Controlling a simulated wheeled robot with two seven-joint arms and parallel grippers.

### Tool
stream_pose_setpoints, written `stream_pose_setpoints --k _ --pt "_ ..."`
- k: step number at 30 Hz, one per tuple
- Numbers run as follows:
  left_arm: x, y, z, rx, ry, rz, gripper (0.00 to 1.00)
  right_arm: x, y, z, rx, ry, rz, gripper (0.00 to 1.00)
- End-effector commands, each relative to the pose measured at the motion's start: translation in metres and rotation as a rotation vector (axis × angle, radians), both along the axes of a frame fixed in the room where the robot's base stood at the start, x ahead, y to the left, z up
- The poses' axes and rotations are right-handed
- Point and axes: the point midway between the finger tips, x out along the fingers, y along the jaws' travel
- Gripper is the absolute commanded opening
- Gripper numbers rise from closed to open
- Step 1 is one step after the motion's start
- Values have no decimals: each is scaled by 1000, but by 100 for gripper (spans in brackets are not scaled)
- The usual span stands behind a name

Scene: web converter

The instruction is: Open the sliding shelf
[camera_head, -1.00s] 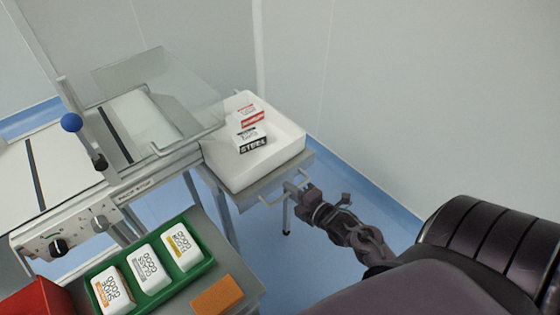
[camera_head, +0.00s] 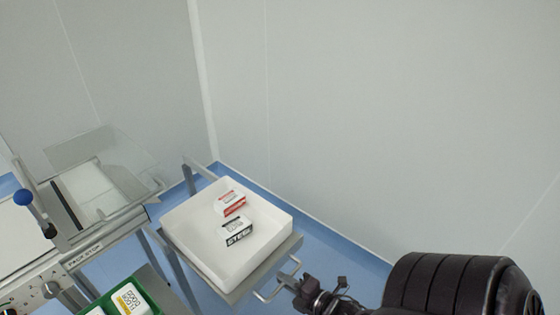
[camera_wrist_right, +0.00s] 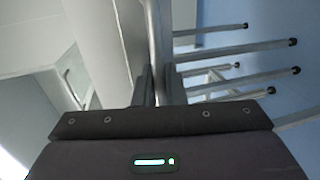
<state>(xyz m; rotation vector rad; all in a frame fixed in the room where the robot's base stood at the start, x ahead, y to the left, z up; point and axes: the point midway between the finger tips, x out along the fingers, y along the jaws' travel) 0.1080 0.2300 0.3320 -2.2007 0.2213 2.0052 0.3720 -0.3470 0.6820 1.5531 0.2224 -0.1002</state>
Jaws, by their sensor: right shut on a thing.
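The sliding shelf (camera_head: 262,276) sticks out from the machine's right end, with a metal rail (camera_head: 196,168) showing behind it. A white tray (camera_head: 190,262) sits on it. The shelf's thin metal handle (camera_head: 268,294) is at its front edge. My right gripper (camera_head: 291,279) is shut on the handle. In the right wrist view the dark fingers (camera_wrist_right: 158,86) close around an upright bar (camera_wrist_right: 154,45), which is the handle. My left gripper is not in view.
Two small boxes, one red and white (camera_head: 231,202) and one black and white (camera_head: 237,231), lie in the tray. A clear guard (camera_head: 95,160) and a blue-knobbed lever (camera_head: 24,198) stand at left. A green crate (camera_head: 150,280) is at lower left. The wall is close behind.

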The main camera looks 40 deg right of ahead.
Motion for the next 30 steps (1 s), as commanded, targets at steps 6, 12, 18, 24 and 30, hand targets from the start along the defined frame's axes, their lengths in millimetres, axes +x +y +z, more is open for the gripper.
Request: stream_pose_setpoints --k 6,12,18,24,30 --pt "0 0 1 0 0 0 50 -2 0 0 1 0 1 0" --pt "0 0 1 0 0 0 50 -2 0 0 1 0 1 0" --pt "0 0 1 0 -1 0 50 -2 0 0 1 0 1 26" --pt "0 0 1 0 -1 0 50 -3 0 0 1 0 0 26" --pt "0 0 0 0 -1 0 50 -26 -2 3 1 5 1 26"
